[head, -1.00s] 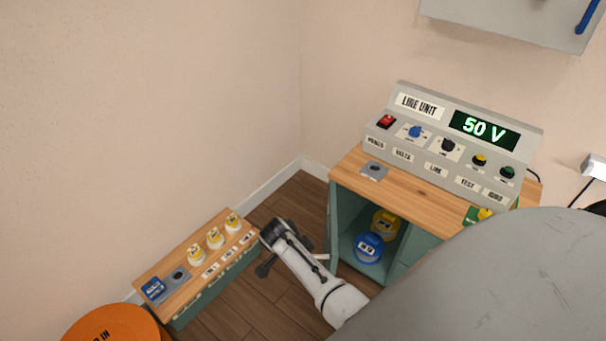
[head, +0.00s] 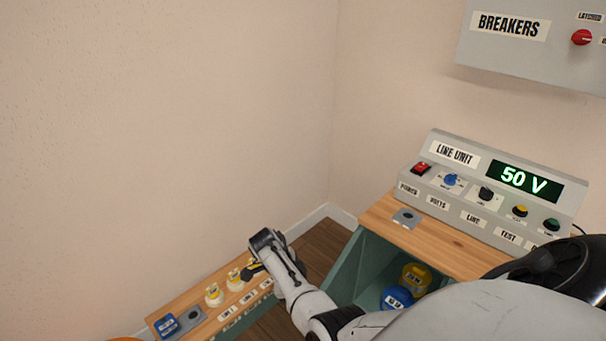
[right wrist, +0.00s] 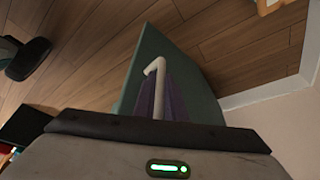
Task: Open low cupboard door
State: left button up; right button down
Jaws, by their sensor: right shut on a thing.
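The low cupboard (head: 380,262) stands under the wooden counter, its front open. Its green door (head: 344,268) appears as a slanted panel at the opening's left, swung outward. In the right wrist view the door's outer face (right wrist: 190,60) carries a white bar handle (right wrist: 158,68). My right gripper (right wrist: 160,104) is shut on this handle, its fingers on both sides. In the head view my right arm reaches across from the lower right and hides the handle. My left gripper is not in view.
A blue jar (head: 397,298) and a yellow jar (head: 416,275) stand inside the cupboard. A low wooden bench (head: 222,308) with knobs is close left of my right arm. The line unit (head: 490,190) sits on the counter. Bare floor (head: 318,250) shows between bench and cupboard.

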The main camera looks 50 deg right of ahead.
jog(key=shift+d, duration=0.2)
jog(key=c, duration=1.8)
grip_release()
jog(key=shift+a, duration=0.1)
